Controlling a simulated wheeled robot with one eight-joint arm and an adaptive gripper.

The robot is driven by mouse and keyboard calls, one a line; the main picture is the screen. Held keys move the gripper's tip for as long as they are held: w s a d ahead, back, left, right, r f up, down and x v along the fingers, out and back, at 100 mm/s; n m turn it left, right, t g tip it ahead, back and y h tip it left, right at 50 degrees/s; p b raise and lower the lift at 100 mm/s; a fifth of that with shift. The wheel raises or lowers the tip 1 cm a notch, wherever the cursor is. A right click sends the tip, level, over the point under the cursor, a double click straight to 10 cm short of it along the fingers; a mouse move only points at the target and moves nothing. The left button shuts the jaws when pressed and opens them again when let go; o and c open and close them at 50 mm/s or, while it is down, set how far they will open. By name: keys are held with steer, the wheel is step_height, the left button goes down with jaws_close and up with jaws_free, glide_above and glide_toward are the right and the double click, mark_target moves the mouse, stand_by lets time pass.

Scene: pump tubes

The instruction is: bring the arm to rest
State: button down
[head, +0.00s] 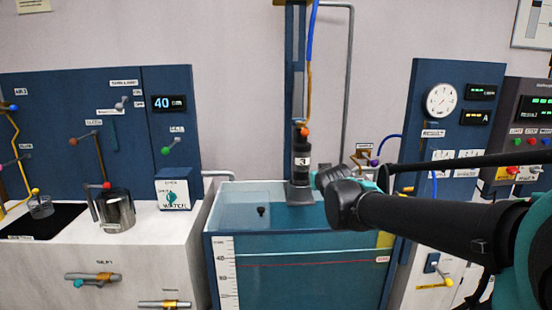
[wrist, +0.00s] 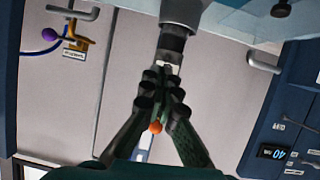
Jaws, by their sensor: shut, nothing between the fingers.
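My gripper (wrist: 163,76) shows in the wrist view with its two dark fingers drawn together and nothing held. Beyond the fingers, the dark pump tube (wrist: 172,44) and its orange knob (wrist: 155,127) show, partly covered by them. In the head view my arm reaches in from the right, with its dark wrist end over the tank's right part; the fingertips are hard to make out there. The tube marked 3 (head: 302,160) stands upright at the blue column (head: 295,60), left of my wrist end. I cannot tell whether the fingers touch it.
The water tank (head: 225,240) stands below my arm, with a small black knob (head: 261,211) inside. A blue gauge panel (head: 425,110) stands at right, close to the arm. A left bench carries a metal pot (head: 118,212) and a blue panel (head: 60,110) with levers.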

steer(key=s+d+f+g, duration=0.1)
steer(key=s+f+g, duration=0.8)
steer(key=s+f, duration=1.3)
step_height(320, 180, down, 4)
steer(key=shift+s+f+y, duration=0.15)
steer(key=shift+s+y, duration=0.15)
steer(key=shift+y, duration=0.1)
steer(key=shift+d, duration=0.1)
